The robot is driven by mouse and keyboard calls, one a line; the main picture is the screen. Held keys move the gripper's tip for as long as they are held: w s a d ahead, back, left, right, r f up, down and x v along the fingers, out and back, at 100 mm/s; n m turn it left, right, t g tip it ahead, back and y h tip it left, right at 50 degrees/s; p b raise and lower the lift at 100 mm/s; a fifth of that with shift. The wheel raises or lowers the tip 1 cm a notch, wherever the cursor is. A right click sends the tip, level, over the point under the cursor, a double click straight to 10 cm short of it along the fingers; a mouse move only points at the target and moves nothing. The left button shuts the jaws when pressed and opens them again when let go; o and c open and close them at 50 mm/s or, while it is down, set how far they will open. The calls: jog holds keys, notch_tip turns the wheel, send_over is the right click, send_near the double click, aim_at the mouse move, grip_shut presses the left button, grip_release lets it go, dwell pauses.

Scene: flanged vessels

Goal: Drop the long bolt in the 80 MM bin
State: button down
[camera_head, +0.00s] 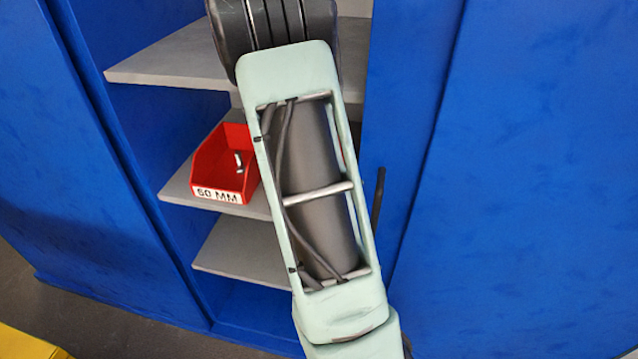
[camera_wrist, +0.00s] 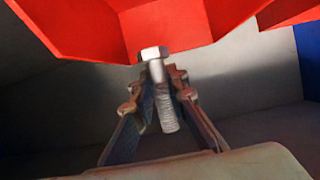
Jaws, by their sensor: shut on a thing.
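My gripper (camera_wrist: 160,98) is shut on a bolt (camera_wrist: 165,107) in the wrist view. The bolt has a hex head at the top and a threaded shank pointing down between the fingers. The bolt head overlaps the lower edge of a red bin (camera_wrist: 165,28) in the picture; I cannot tell whether they touch. In the head view my arm hides my gripper, the bolt and the shelf space behind it. A red bin labelled 50 MM (camera_head: 217,190) stands on the middle shelf, with a small bolt inside. No 80 MM label shows.
The blue cabinet (camera_head: 420,150) has several grey shelves, including an upper one (camera_head: 175,62) and a lower one (camera_head: 240,250). Another red edge (camera_wrist: 290,10) shows at the top right of the wrist view. The lower shelf looks bare where visible.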

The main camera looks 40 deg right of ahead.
jog(key=shift+f+b, duration=0.8)
jog(key=shift+f, duration=0.75)
jog(key=c, duration=1.8)
grip_release()
jog(key=v, duration=1.2)
